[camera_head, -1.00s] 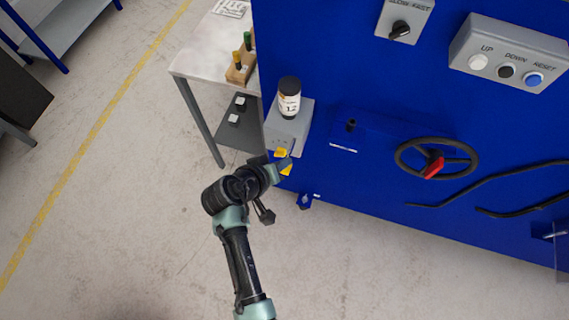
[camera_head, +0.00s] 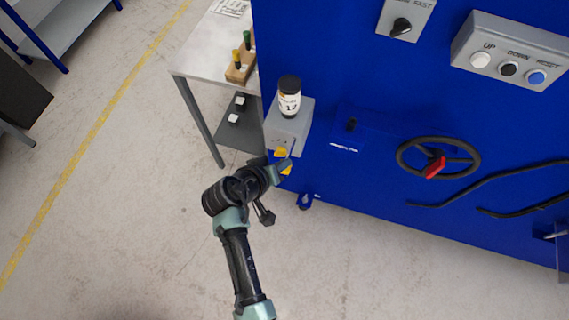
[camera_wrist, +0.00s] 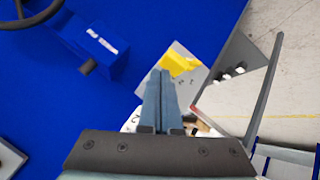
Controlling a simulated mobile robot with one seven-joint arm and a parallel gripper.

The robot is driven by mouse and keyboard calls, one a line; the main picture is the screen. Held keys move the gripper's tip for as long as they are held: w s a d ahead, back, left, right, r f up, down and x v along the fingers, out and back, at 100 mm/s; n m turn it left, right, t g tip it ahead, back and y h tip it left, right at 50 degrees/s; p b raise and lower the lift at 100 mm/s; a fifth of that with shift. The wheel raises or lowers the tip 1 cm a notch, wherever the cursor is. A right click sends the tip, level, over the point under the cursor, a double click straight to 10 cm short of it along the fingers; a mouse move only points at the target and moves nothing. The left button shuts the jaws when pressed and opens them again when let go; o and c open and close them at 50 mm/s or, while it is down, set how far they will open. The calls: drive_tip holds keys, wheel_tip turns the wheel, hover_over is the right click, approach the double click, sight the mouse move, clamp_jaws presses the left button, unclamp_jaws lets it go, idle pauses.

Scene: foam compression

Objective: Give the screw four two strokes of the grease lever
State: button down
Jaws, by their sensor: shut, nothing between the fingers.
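The grease unit is a grey box (camera_head: 280,133) on the corner of the blue machine, with a black-capped white cartridge (camera_head: 289,98) marked "12" on top. A yellow part (camera_head: 280,153), perhaps the grease lever's grip, shows low on the box front; the wrist view shows it too (camera_wrist: 178,63). My gripper (camera_head: 285,165) is shut and empty, its fingertips right at the yellow part in the head view. In the wrist view the closed fingers (camera_wrist: 161,76) point at the grey box just below the yellow. I cannot tell whether they touch it. The fingers hide part of the box and cartridge.
On the blue machine are a handwheel (camera_head: 438,158) with a red grip, a blue block with a black peg (camera_head: 351,125), a push-button box (camera_head: 514,58) and a selector knob (camera_head: 401,27). A side table (camera_head: 208,50) stands left behind the unit.

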drive_tip(key=shift+s+f+b, duration=0.1)
drive_tip(key=shift+f+b, duration=1)
drive_tip(key=shift+f, duration=0.3)
idle(1.4)
drive_tip(key=shift+r, duration=0.15)
drive_tip(key=shift+r+p, duration=1.55)
drive_tip(key=shift+r, duration=0.1)
wheel_tip(320, 180, up, 5)
drive_tip(key=p, duration=0.4)
drive_tip(key=shift+r+p, duration=0.1)
drive_tip(key=shift+p, duration=0.2)
